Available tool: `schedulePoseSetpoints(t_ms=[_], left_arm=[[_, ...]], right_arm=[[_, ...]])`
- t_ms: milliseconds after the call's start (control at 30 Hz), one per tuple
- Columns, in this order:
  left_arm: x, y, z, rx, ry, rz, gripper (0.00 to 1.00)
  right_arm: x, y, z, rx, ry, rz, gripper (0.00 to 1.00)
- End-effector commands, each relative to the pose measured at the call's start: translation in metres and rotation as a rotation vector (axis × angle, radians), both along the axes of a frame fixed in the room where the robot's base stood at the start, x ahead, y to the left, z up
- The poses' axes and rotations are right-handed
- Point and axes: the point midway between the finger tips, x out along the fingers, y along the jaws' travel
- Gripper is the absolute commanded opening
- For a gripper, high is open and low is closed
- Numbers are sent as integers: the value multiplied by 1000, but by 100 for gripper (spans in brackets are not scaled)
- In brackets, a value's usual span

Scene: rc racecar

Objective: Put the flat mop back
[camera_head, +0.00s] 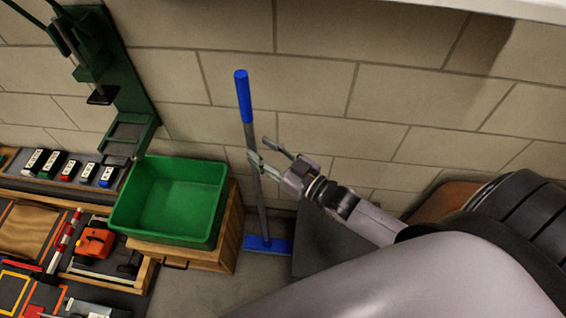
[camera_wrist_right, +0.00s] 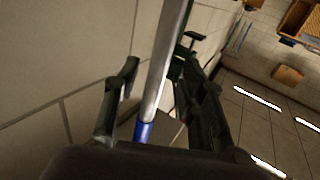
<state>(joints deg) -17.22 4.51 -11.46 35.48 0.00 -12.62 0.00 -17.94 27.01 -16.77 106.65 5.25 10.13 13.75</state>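The flat mop (camera_head: 248,125) stands nearly upright near the block wall, with a blue grip at the top, a grey pole and a flat blue head (camera_head: 268,245) on the floor. My right gripper (camera_head: 260,150) is at the pole, below the blue grip. In the right wrist view its fingers (camera_wrist_right: 160,62) are spread apart, with the grey pole (camera_wrist_right: 168,55) running between them and a blue part near the palm. I cannot tell whether a finger touches the pole. My left gripper is in neither view.
A green bin (camera_head: 170,200) sits on a wooden cabinet (camera_head: 190,258) left of the mop. A workbench with tools and an orange item (camera_head: 94,242) is at the far left. A green press (camera_head: 128,120) stands behind. A dark grey panel (camera_head: 330,245) is right of the mop head.

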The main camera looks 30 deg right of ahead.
Motion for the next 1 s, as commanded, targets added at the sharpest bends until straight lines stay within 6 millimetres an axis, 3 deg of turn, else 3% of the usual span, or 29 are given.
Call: schedulePoseSetpoints(t_ms=[200,400,1000], left_arm=[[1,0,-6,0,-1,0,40],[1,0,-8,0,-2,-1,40],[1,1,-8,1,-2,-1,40]], right_arm=[[-44,-20,-3,-1,4,0,38],[-65,-30,-2,0,3,0,38],[-70,-33,-1,0,0,0,38]])
